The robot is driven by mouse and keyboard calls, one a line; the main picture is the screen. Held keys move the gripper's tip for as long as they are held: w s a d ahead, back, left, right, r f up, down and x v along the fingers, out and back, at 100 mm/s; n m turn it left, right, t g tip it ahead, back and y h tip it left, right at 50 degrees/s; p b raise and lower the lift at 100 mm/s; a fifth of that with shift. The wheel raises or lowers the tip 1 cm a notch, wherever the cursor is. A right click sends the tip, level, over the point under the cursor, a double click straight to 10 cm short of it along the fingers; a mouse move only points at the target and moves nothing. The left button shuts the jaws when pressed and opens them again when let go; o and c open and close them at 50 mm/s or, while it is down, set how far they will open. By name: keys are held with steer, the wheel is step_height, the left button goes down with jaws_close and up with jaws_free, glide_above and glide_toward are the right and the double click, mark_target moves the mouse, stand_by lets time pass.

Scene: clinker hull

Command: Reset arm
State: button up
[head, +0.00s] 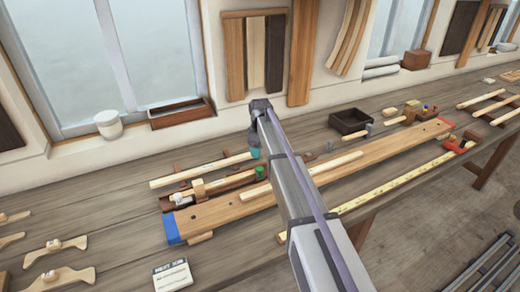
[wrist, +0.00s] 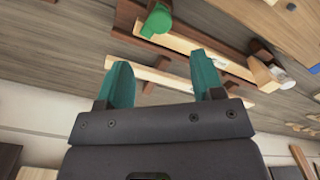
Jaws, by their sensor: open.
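My gripper (wrist: 160,72) shows two teal fingers standing apart in the wrist view, with nothing held between them. In the head view my arm reaches over the bench, and a small teal part of my gripper (head: 255,153) shows at its far end; the arm hides most of it. A pale wooden strip (wrist: 152,76) passes behind the fingers in the wrist view, apart from them as far as I can tell. A green-topped piece (wrist: 157,20) lies beyond the left finger.
A long plank (head: 215,210) with a blue left end lies across the workbench (head: 110,190), partly under my arm. A yellow measuring tape (head: 385,187) runs along the front. A dark open box (head: 348,121) stands at back.

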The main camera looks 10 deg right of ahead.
steer(key=shift+r, duration=0.6)
steer(key=s+f+m+b, duration=0.2)
steer(key=s+m, duration=0.3)
steer(key=s, duration=1.2)
steer(key=s+f+m+b, duration=0.3)
steer(key=s+m, duration=0.2)
steer(key=s, duration=1.3)
steer(key=shift+f, duration=0.25)
